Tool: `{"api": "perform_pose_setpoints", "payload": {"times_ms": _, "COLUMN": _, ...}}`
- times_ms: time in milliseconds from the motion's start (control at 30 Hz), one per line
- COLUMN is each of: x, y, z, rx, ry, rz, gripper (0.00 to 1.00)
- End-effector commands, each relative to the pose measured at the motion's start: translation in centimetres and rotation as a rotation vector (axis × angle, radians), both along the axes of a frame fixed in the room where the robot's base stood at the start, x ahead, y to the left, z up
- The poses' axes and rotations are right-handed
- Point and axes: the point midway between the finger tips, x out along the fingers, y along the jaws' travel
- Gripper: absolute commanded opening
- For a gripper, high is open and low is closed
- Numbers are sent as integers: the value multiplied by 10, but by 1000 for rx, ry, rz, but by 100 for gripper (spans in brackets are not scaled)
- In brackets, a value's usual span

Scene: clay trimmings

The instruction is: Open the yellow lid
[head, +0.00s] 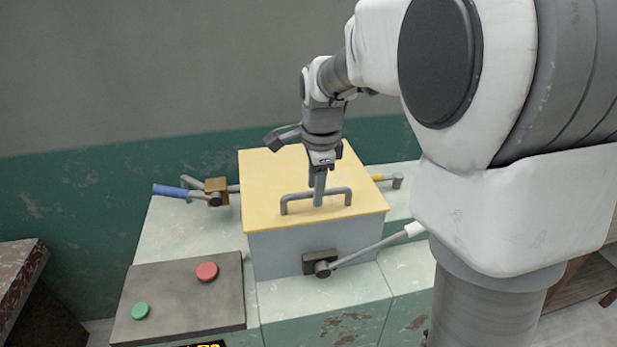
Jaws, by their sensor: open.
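The yellow lid (270,180) lies flat and closed on a grey box (275,256) on the pale green bench. A grey bar handle (298,197) stands up near the lid's front edge. My gripper (318,203) points down at the handle's middle, its fingers at about the height of the bar. From this view the fingers overlap each other, so I cannot tell whether they straddle the bar or touch it. The gripper is open.
A lever with a white grip (412,230) sticks out from the box's front. A blue-handled lever (172,191) sits at left, a yellow piece (377,177) at right. A dark panel (180,315) carries a red button (206,272) and a green button (140,311). A wall is behind.

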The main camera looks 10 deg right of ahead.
Motion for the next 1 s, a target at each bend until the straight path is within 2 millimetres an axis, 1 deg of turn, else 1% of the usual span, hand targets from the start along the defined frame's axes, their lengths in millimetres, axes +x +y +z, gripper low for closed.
{"api": "perform_pose_setpoints", "payload": {"times_ms": 67, "x": 0, "y": 0, "z": 0, "rx": 0, "ry": 0, "rz": 0, "gripper": 50}}
{"api": "perform_pose_setpoints", "payload": {"times_ms": 100, "x": 0, "y": 0, "z": 0, "rx": 0, "ry": 0, "rz": 0, "gripper": 46}}
{"api": "perform_pose_setpoints", "payload": {"times_ms": 167, "x": 0, "y": 0, "z": 0, "rx": 0, "ry": 0, "rz": 0, "gripper": 35}}
{"api": "perform_pose_setpoints", "payload": {"times_ms": 300, "x": 0, "y": 0, "z": 0, "rx": 0, "ry": 0, "rz": 0, "gripper": 10}}
{"api": "perform_pose_setpoints", "payload": {"times_ms": 367, "x": 0, "y": 0, "z": 0, "rx": 0, "ry": 0, "rz": 0, "gripper": 0}}
{"api": "perform_pose_setpoints", "payload": {"times_ms": 1000, "x": 0, "y": 0, "z": 1, "rx": 0, "ry": 0, "rz": 0, "gripper": 0}}
